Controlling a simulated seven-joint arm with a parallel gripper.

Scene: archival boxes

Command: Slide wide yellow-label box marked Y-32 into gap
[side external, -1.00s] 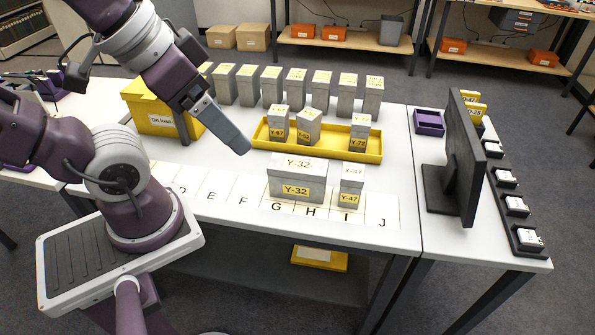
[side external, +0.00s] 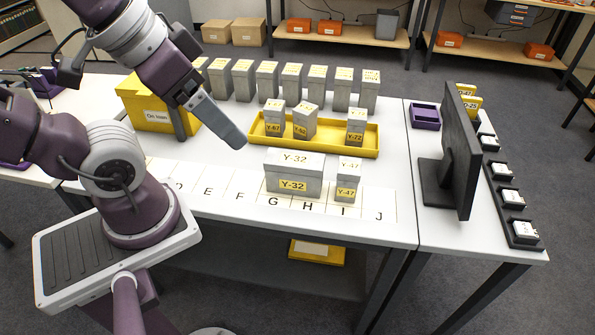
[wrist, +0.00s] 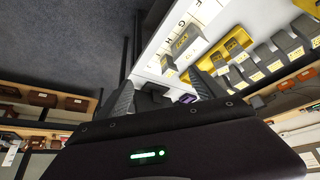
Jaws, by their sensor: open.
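The wide grey box Y-32 (side external: 295,161) with a yellow label stands upright on the lettered strip at G and H. It also shows in the wrist view (wrist: 187,42). The narrow box Y-47 (side external: 347,180) stands just right of it at I, with a small space between them. My gripper (side external: 240,144) is open and empty, above the table and to the left of Y-32, apart from it. In the wrist view its two fingers (wrist: 163,92) are spread with no box between them.
A yellow tray (side external: 370,152) behind holds Y-67, Y-62 and Y-72, with space between Y-62 and Y-72; Y-62 is turned. Several grey boxes (side external: 267,82) line up behind it. A yellow bin (side external: 142,108) stands left, a black monitor (side external: 462,150) right. Strip places E, F and J are clear.

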